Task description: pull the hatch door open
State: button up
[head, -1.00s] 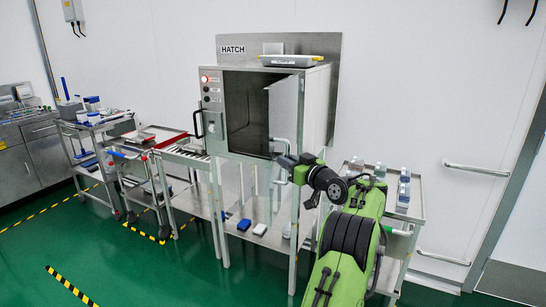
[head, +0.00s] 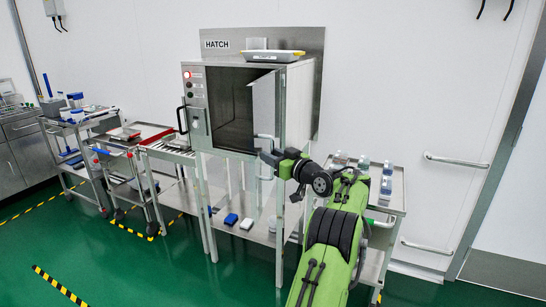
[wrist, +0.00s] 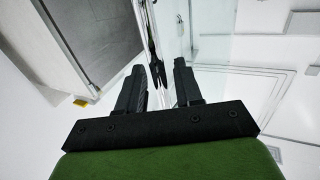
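The hatch (head: 300,105) is a steel cabinet on legs, with its dark inside showing. Its door (head: 265,105) stands partly open, swung out from the right side, and shows narrow in the head view. In the wrist view, the two dark fingers of my gripper (wrist: 158,82) are apart. A thin bar shows in the gap between them. I cannot tell whether either finger touches it.
A shelf cart (head: 385,185) with small containers stands at the right, behind my arm. A roller table (head: 168,152) and other carts (head: 75,120) stand at the left. Green floor in front of the hatch is clear. A grey tray (head: 272,56) lies on the hatch.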

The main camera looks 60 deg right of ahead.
jog(key=b+v, duration=0.1)
jog(key=v, duration=1.4)
jog(key=shift+s+b, duration=0.35)
jog(key=shift+b, duration=0.05)
jog(key=shift+f, duration=0.1)
